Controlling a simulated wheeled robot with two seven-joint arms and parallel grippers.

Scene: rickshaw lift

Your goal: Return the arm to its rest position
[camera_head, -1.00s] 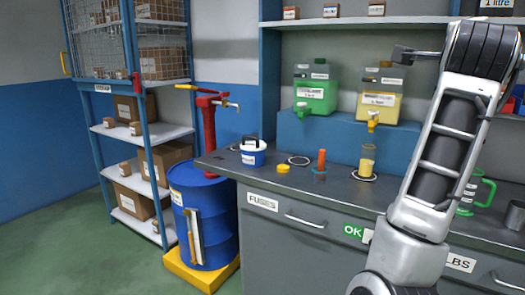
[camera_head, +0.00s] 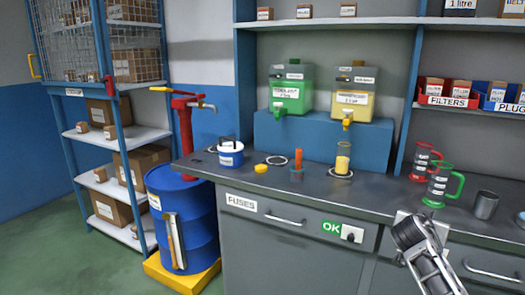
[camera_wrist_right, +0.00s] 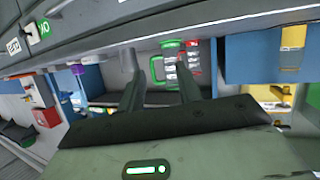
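My right arm (camera_head: 428,258) shows low at the bottom right of the head view, in front of the counter's drawers. Its gripper is not clear in that view. In the right wrist view my right gripper (camera_wrist_right: 157,66) has its two dark fingers apart, with nothing between them that it holds. A green-handled jug (camera_wrist_right: 158,68) shows beyond the fingers, away from them. My left arm and gripper are in neither view.
The counter (camera_head: 320,205) holds a white tub (camera_head: 230,158), a yellow cylinder (camera_head: 342,160), a red-handled jug (camera_head: 421,165), a green-handled jug (camera_head: 438,190) and a grey cup (camera_head: 485,205). A blue drum (camera_head: 185,215) stands left of it. The floor at left is clear.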

